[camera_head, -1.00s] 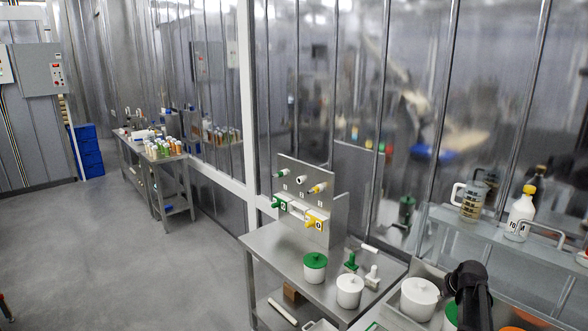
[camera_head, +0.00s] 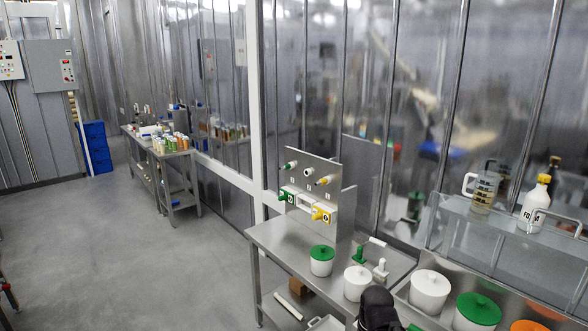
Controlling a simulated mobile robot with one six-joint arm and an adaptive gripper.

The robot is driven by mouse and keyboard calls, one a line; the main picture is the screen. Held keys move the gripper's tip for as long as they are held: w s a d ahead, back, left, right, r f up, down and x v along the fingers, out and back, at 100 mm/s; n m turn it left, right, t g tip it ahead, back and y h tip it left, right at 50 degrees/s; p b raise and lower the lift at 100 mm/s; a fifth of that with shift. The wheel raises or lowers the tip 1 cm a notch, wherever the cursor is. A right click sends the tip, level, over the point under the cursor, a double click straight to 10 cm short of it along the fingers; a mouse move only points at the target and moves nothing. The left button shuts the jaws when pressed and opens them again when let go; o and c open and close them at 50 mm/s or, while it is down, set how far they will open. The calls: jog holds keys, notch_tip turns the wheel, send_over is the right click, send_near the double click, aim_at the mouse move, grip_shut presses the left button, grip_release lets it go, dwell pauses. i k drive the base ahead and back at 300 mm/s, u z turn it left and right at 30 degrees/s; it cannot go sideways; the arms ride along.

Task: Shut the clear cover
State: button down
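A clear panel (camera_head: 470,235), which looks like the clear cover, stands at the right above the steel bench. A bent metal handle (camera_head: 553,213) shows at its upper right. I cannot tell its hinge or how far open it is. A dark rounded part of my arm (camera_head: 377,309) shows at the bottom edge, left of the panel and apart from it in the picture. My gripper's fingers do not show.
White tubs with green (camera_head: 322,260), white (camera_head: 430,291) and orange lids stand on the benches. A measuring jug (camera_head: 482,190) and a white bottle (camera_head: 534,207) stand by the panel. A valve panel (camera_head: 313,190) stands behind the tubs. The floor at left (camera_head: 110,255) is clear.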

aim_at(579, 225)
jog(key=k, duration=1.35)
jog(key=z, duration=0.2)
jog(key=i, duration=0.6)
jog(key=z, duration=0.65)
jog(key=i, duration=1.05)
jog(key=z, duration=0.3)
